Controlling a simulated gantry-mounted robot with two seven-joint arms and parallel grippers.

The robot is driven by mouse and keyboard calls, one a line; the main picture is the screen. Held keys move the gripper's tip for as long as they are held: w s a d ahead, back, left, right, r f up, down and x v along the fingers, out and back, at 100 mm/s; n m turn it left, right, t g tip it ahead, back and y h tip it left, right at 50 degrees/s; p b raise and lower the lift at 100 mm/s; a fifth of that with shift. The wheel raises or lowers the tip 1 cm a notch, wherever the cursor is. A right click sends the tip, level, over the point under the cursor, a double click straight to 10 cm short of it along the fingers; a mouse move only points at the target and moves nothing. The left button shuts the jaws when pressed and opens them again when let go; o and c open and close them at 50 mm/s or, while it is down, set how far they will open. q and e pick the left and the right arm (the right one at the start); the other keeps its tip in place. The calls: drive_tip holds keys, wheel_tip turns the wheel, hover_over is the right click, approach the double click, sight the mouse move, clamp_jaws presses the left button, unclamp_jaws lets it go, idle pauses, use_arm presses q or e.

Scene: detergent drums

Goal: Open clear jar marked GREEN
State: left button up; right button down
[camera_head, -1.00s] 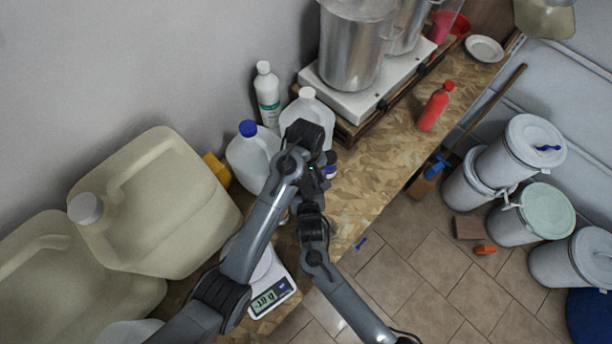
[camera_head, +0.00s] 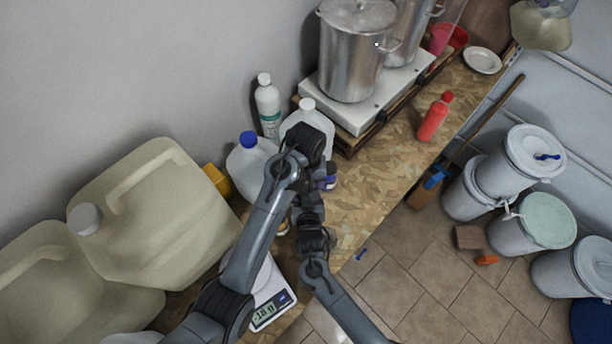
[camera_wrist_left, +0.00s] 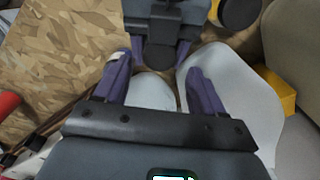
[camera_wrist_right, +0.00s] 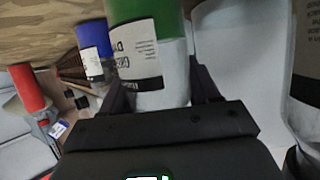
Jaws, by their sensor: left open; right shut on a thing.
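The jar marked GREEN (camera_wrist_right: 142,68) stands out in the right wrist view, with bright green at the picture's top, a white label whose sideways print is partly legible, and a pale part below. My right gripper (camera_wrist_right: 158,88) is shut on it, a dark finger at each side. In the left wrist view my left gripper (camera_wrist_left: 158,68) is open, its purple fingers apart, with my right gripper's dark housing just beyond. I see no lid between the left fingers. In the head view both grippers meet beside the white jugs, and my arms hide the green jar. I cannot tell whether it is lidded.
A blue jar (camera_wrist_right: 92,42) stands close by; a yellow jar with black lid (camera_wrist_left: 238,12) is on the other side. White jugs (camera_head: 251,165) crowd the wall side. A scale (camera_head: 284,303) reads about -18 g. Wooden worktop (camera_head: 365,195) is clear toward the red bottle (camera_head: 434,118).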

sight(306, 189)
use_arm(q)
drive_tip(key=shift+f, duration=2.25)
drive_tip(key=c, duration=1.1)
drive_tip(key=n, duration=0.3)
drive_tip(key=o, duration=1.2)
drive_tip(key=shift+c, duration=0.2)
drive_tip(key=shift+r, duration=0.1)
